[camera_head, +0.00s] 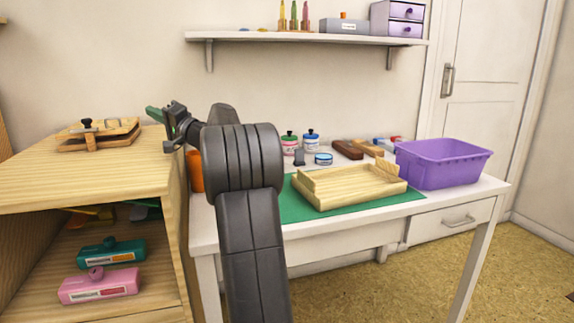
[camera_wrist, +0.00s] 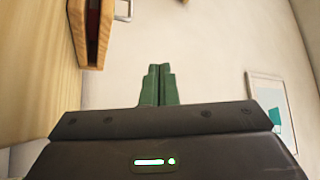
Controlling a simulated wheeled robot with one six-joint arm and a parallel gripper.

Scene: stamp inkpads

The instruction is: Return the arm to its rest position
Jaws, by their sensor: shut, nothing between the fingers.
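My gripper (camera_head: 154,114) is at the left in the head view, with its green fingers pointing left over the right end of the wooden cabinet top. My dark arm rises in front of the table and bends back at its top. In the wrist view, my gripper (camera_wrist: 158,84) shows its two green fingers shut against each other, with nothing between them. A wooden stand with a clamp (camera_head: 98,133) is on the cabinet top, left of the fingers and apart from them. Part of it also shows at the upper left of the wrist view (camera_wrist: 92,30).
The wooden cabinet (camera_head: 60,188) holds teal (camera_head: 110,252) and pink (camera_head: 98,287) stamp-like items on its shelf. The white table (camera_head: 345,228) carries a wooden tray (camera_head: 350,193), a purple bin (camera_head: 443,162) and small jars. A wall shelf (camera_head: 270,38) hangs above. Open floor lies at the right.

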